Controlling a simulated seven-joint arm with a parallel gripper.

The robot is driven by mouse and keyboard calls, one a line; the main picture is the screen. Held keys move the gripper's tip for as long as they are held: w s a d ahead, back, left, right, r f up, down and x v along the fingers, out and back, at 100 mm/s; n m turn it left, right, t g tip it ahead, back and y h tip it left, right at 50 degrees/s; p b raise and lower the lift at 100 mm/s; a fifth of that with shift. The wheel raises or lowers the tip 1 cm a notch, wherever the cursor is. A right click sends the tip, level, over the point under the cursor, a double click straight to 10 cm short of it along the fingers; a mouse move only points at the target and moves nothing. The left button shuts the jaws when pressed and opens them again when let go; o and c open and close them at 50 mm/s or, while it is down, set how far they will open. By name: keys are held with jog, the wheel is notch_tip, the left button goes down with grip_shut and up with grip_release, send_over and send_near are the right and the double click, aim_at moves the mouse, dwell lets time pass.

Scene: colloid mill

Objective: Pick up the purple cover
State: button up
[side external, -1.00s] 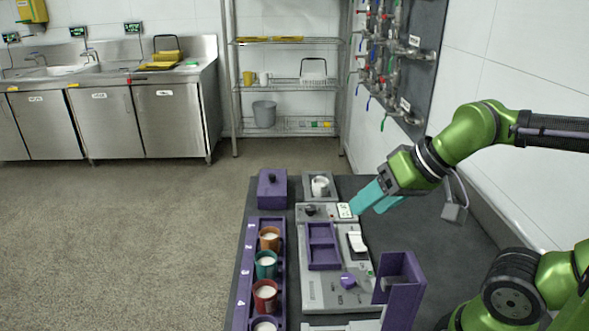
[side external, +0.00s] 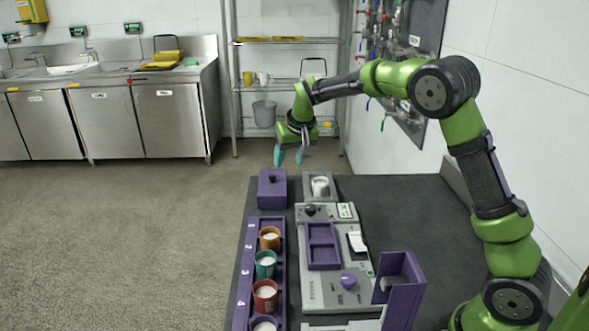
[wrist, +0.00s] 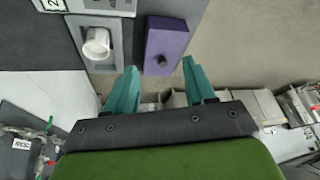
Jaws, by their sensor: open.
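The purple cover (side external: 272,190) is a box-shaped lid with a dark knob on top, at the far left corner of the dark table. In the wrist view the purple cover (wrist: 165,45) lies just ahead of the fingertips, with its knob facing me. My gripper (side external: 289,156) has teal fingers, pointing down above and slightly beyond the cover. In the wrist view my gripper (wrist: 159,70) is open and empty, with the fingers apart and not touching the cover. What lies under the cover is hidden.
A white cup (side external: 320,186) sits in a grey holder right of the cover. A purple rack (side external: 246,272) of several numbered cups runs along the left edge. A grey machine with a purple two-compartment tray (side external: 322,246) and an upright purple holder (side external: 405,290) stand nearer. The table's right side is clear.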

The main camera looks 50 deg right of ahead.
jog(key=w+d, duration=0.1)
jog(key=w, duration=0.2)
jog(key=t+h, duration=0.1)
send_over(272, 175)
jog(key=s+a, duration=0.2)
jog(key=s, duration=0.1)
jog(key=f, duration=0.8)
jog(key=shift+d, duration=0.2)
jog(key=shift+x, duration=2.6)
jog(key=shift+s+d, duration=0.1)
jog(key=shift+d, duration=0.05)
grip_shut()
